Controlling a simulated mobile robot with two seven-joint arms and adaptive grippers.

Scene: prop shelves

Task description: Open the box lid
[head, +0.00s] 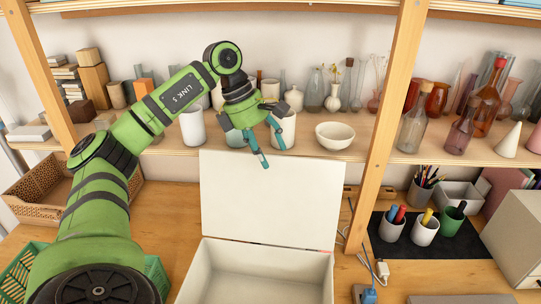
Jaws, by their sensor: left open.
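A white box (256,276) stands on the wooden table at the bottom middle of the head view. Its lid (270,198) is raised upright at the back edge, and the inside of the box shows. My left gripper (262,154) is above the lid's top edge, in front of the shelf. Its teal fingers are apart with nothing between them. I cannot tell whether it touches the lid. My right gripper is not in view.
A shelf (350,165) with a white bowl (334,135), cups and glass bottles runs behind the lid. A wooden post (386,140) stands right of it. Pen cups (425,230) on a black mat and cables (375,255) lie right. A green basket (157,272) is left.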

